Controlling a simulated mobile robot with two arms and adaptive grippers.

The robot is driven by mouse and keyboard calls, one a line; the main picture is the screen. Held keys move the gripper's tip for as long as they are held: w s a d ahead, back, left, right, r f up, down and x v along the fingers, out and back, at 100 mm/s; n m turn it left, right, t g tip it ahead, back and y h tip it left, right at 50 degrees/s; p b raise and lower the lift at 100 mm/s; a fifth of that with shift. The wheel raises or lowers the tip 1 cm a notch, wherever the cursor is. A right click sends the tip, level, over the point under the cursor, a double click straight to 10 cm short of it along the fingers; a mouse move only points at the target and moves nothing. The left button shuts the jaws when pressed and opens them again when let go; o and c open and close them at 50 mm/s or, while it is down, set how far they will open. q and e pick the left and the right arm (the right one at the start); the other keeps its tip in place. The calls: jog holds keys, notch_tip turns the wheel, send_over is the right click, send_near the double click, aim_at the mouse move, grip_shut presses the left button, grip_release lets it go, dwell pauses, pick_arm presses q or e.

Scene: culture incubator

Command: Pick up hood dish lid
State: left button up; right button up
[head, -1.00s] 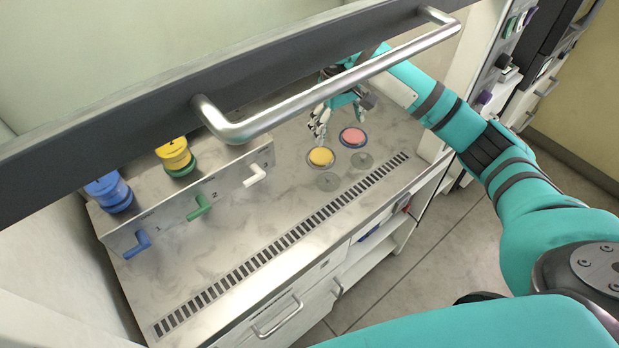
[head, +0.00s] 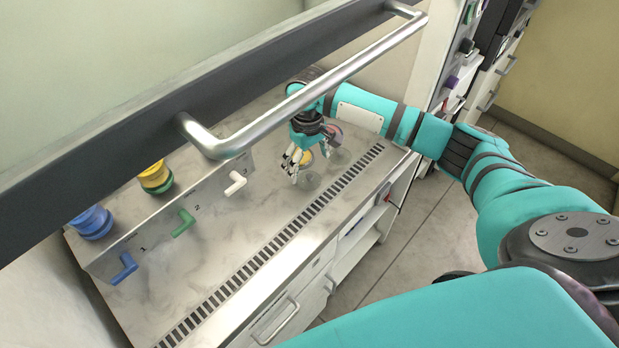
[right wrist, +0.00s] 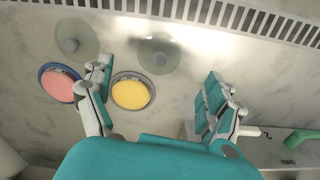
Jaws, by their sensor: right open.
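Two clear round lids with knobs lie flat on the hood floor. One lid (head: 309,183) is just in front of my right gripper; the other lid (head: 340,157) is to its right. In the right wrist view the lids (right wrist: 159,54) (right wrist: 76,40) lie above the dishes, towards the vent. A yellow dish (right wrist: 132,92) and a pink dish (right wrist: 59,84) sit open behind them. My right gripper (right wrist: 157,92) is open and empty above the surface, its left finger partly over the gap between the dishes. In the head view my right gripper (head: 296,168) partly hides the yellow dish (head: 306,157). My left gripper is not in view.
A slotted vent (head: 268,248) runs along the hood's front edge. A panel (head: 160,222) with blue, green and white taps stands left, with blue (head: 91,222) and yellow (head: 155,177) containers behind it. The raised sash handle (head: 300,95) crosses above.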

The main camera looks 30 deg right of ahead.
aim_at(310, 176)
jog(key=f, duration=0.2)
jog(key=f+p, duration=0.1)
jog(key=f, duration=0.1)
jog(key=shift+s+d+f, duration=0.15)
jog(key=shift+s+f, duration=0.05)
jog(key=shift+f, duration=0.4)
jog(key=c, duration=0.8)
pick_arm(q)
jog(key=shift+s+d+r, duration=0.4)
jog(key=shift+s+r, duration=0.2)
pick_arm(e)
jog(key=shift+c, duration=0.5)
